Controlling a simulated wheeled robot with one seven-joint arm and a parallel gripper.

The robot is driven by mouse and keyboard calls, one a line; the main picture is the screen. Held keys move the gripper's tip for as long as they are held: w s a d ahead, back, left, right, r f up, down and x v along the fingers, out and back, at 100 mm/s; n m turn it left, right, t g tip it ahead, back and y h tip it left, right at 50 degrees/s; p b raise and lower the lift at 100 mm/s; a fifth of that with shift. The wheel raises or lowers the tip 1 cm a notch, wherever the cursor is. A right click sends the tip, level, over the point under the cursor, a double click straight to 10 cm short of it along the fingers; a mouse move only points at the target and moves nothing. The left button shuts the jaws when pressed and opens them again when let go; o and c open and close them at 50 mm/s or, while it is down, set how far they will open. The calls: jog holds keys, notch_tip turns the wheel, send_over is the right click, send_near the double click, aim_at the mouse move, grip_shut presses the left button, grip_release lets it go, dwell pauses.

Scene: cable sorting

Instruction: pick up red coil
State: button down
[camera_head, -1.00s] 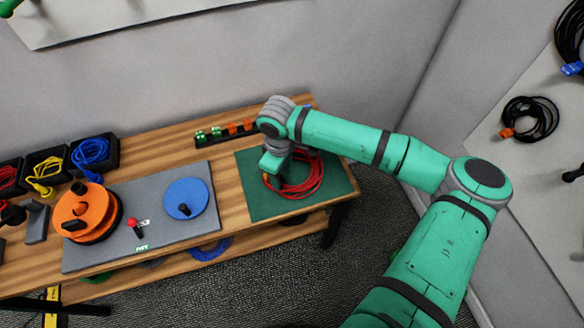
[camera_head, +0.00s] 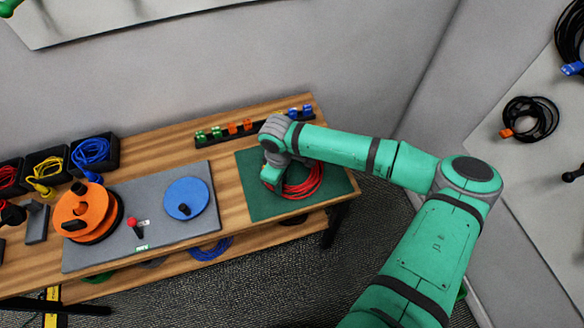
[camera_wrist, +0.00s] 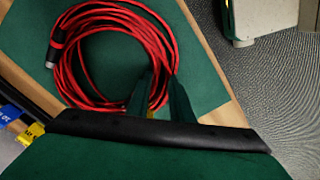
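The red coil (camera_head: 305,181) lies on the green mat (camera_head: 258,205) at the right end of the wooden table. In the wrist view the coil (camera_wrist: 108,9) forms a loose ring with a black and silver plug (camera_wrist: 55,46) on its left side. My gripper (camera_wrist: 160,76) is down at the near right side of the ring, its two dark green fingers apart. Red strands run between the fingers, and I see no clear squeeze on them. In the head view my wrist hides the left part of the coil and the fingertips.
A grey mat (camera_head: 75,262) left of the green one carries an orange reel (camera_head: 85,211) and a blue disc (camera_head: 186,198). A rack of small coloured connectors (camera_head: 240,127) stands along the back. Bins with coiled cables (camera_head: 93,153) are at the left. The mat's front right is clear.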

jog(key=shift+r, duration=0.1)
notch_tip(320, 180, up, 10)
dwell(0.7)
dwell(0.6)
